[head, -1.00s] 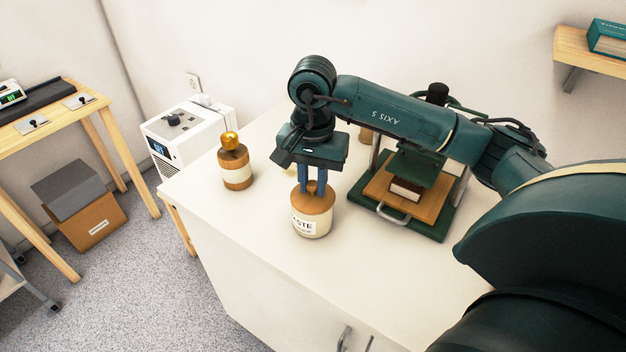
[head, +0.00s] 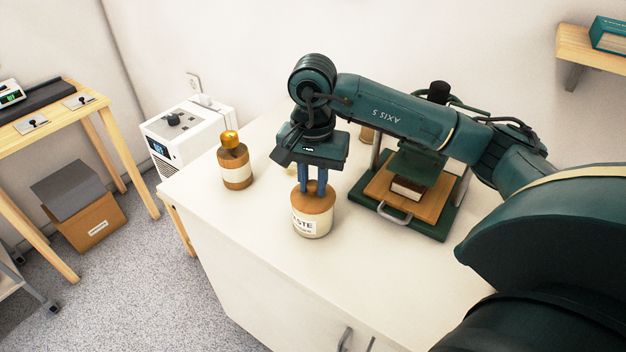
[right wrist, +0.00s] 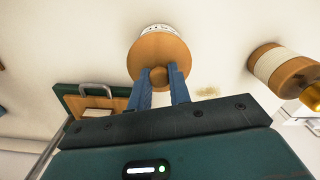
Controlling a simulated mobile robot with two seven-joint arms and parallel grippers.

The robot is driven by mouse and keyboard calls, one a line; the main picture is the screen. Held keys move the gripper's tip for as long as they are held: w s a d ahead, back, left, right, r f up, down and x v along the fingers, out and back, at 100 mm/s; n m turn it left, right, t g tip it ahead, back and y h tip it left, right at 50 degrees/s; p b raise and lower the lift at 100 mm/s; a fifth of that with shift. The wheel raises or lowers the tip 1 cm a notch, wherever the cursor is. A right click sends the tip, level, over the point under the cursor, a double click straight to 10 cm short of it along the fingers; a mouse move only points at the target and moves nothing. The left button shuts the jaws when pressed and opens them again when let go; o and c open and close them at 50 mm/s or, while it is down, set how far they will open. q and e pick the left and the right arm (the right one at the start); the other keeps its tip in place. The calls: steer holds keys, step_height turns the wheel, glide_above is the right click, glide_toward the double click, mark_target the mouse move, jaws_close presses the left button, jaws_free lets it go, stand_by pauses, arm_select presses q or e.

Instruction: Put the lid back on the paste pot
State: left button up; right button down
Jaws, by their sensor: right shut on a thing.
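In the right wrist view the round lid (right wrist: 160,50) covers most of the pot (right wrist: 155,29), and the fingers (right wrist: 159,78) stand on either side of the knob. Whether the lid is fully seated I cannot tell. My left gripper is not in view.
A bottle with an amber top (head: 235,165) stands left of the pot. A green press with a wooden board (head: 427,204) and metal handle stands to the right. Another small brown-topped container is partly hidden behind my arm. The counter's front is clear.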

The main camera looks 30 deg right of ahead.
stand_by(0.4)
steer(key=c, duration=0.7)
jaws_free()
steer(key=shift+r, duration=0.15)
steer(key=shift+r+p, duration=2)
steer(key=shift+r, duration=1.4)
jaws_close()
